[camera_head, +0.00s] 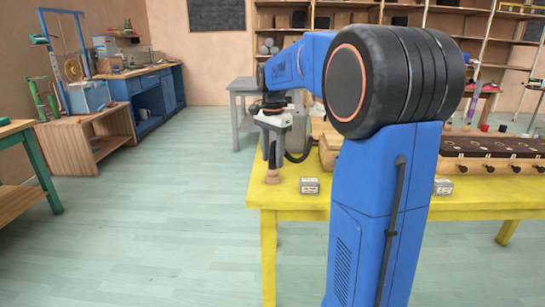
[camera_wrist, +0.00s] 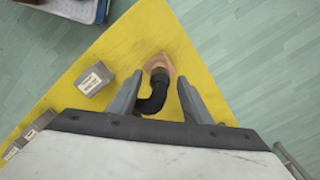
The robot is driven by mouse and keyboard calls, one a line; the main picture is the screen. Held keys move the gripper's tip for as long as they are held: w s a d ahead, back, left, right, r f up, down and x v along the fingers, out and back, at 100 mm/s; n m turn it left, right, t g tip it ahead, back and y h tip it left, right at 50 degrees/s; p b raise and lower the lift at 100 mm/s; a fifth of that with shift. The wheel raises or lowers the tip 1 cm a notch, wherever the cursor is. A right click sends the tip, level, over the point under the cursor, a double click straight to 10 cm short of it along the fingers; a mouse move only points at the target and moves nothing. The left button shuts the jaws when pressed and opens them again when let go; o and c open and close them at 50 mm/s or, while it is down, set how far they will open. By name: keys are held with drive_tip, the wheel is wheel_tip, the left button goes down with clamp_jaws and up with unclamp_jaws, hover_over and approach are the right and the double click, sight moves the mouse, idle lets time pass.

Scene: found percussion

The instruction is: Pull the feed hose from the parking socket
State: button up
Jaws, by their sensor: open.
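The black feed hose (camera_wrist: 154,100) curves between my fingers in the wrist view, its thicker end cuff meeting the wooden parking socket (camera_wrist: 158,63). The socket stands near the yellow table's corner and also shows in the head view (camera_head: 272,178). In the head view the hose (camera_head: 305,151) loops beside a grey machine. My gripper (camera_wrist: 160,79) is open, with one finger on each side of the hose end. It also shows in the head view (camera_head: 272,160), pointing down over the socket. Whether either finger touches the hose cannot be told.
A small grey labelled box (camera_wrist: 95,78) lies on the yellow table (camera_wrist: 128,45) beside the socket. It also shows in the head view (camera_head: 310,185). A wooden rack (camera_head: 480,150) stands at the right. The table corner around the socket is otherwise bare. Open floor (camera_head: 170,220) lies left.

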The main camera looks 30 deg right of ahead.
sight(273, 154)
drive_tip(key=shift+f, duration=0.15)
drive_tip(key=shift+c, duration=0.7)
clamp_jaws()
drive_tip(key=shift+r, duration=1.6)
drive_tip(key=shift+r, duration=1.35)
